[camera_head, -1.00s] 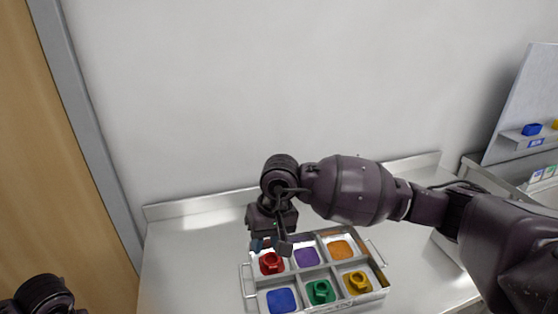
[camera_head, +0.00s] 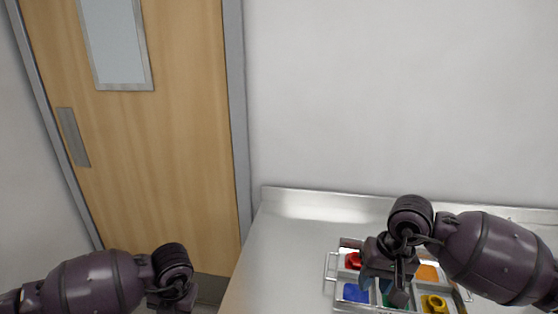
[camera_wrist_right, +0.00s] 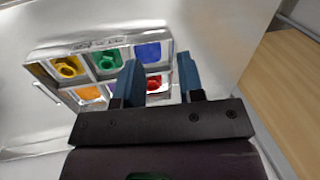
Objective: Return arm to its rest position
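My right arm reaches in from the right in the head view, with its gripper (camera_head: 384,282) above the sorting tray (camera_head: 331,279). In the right wrist view its two blue fingers stand apart with nothing held between them (camera_wrist_right: 160,64). The red washer (camera_wrist_right: 153,83) lies in its compartment beyond the finger gap. My left arm comes in from the lower left in the head view. Its gripper (camera_head: 172,298) is dark and partly cut off by the bottom edge, so its fingers are not clear.
The tray holds a green washer (camera_wrist_right: 108,60) and a yellow washer (camera_wrist_right: 68,66); the blue compartment (camera_wrist_right: 148,51) and orange compartment (camera_wrist_right: 88,93) look empty. The counter (camera_head: 275,250) is clear left of the tray. A wooden door (camera_head: 165,150) and a wall stand behind.

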